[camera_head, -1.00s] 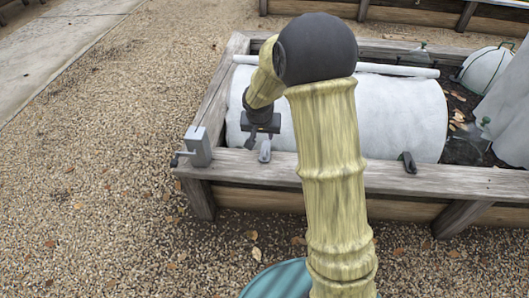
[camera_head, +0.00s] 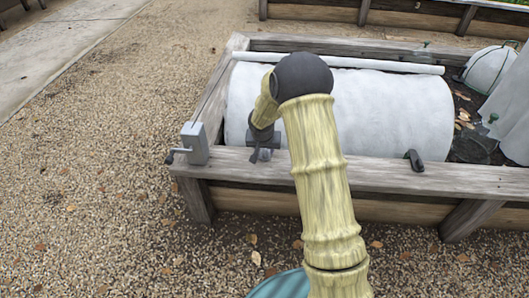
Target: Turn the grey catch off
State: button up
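The grey catch (camera_head: 265,155) appears as a small light-grey piece on the front plank of the near raised bed. A dark finger shows just left of the catch; the other finger is hidden or cannot be told apart. I cannot see whether the fingers touch the catch or how far apart they are.
A grey box with a crank handle (camera_head: 195,144) sits on the bed's front left corner, left of my gripper. A white fleece roll (camera_head: 390,110) fills the bed just behind the front plank (camera_head: 340,172). Open gravel (camera_head: 90,190) lies left and in front.

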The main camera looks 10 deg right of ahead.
jog(key=shift+w+f, duration=0.15)
jog(key=shift+f, duration=0.15)
grip_shut()
